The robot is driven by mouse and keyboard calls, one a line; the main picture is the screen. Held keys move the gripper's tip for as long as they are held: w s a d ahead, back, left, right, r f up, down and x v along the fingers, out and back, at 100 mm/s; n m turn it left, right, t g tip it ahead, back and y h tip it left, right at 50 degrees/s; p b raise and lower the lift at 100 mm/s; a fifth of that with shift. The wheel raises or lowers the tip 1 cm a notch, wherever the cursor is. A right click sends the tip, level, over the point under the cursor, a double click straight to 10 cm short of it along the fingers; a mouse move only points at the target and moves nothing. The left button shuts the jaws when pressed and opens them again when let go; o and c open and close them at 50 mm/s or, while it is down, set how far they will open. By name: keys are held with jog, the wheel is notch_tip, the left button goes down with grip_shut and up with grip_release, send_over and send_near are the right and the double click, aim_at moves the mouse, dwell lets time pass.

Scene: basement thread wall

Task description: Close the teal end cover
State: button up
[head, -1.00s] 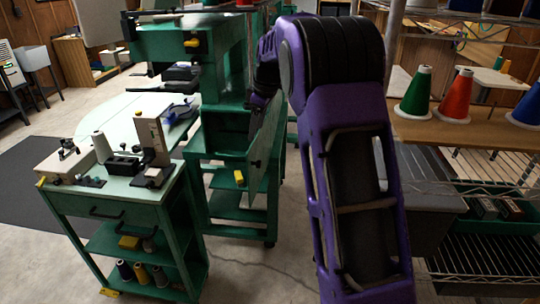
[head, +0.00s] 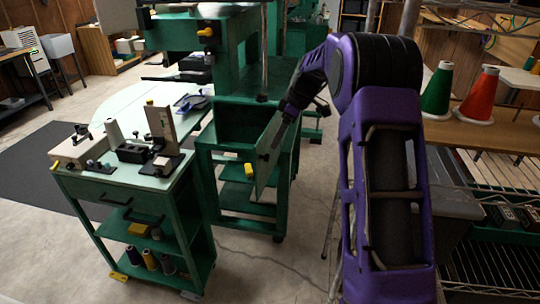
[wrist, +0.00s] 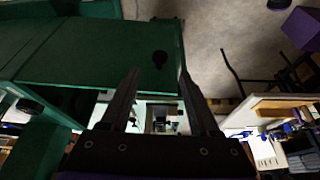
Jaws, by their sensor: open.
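My gripper (head: 287,112) is at the cover's upper right side in the head view. In the wrist view my gripper (wrist: 158,74) is open, its two fingers pointing towards the panel with nothing between them. Whether a finger touches the cover I cannot tell.
A green cart (head: 125,184) with small devices and thread cones stands front left. A wire shelf (head: 490,245) and a wooden shelf with green and red cones (head: 483,95) are at the right. Bare floor (head: 270,270) lies between the cart and my arm.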

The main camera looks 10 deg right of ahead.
aim_at(269, 155)
jog(key=x, duration=0.7)
jog(key=shift+a+f, duration=0.1)
jog(key=shift+f, duration=0.2)
grip_shut()
dwell(1.0)
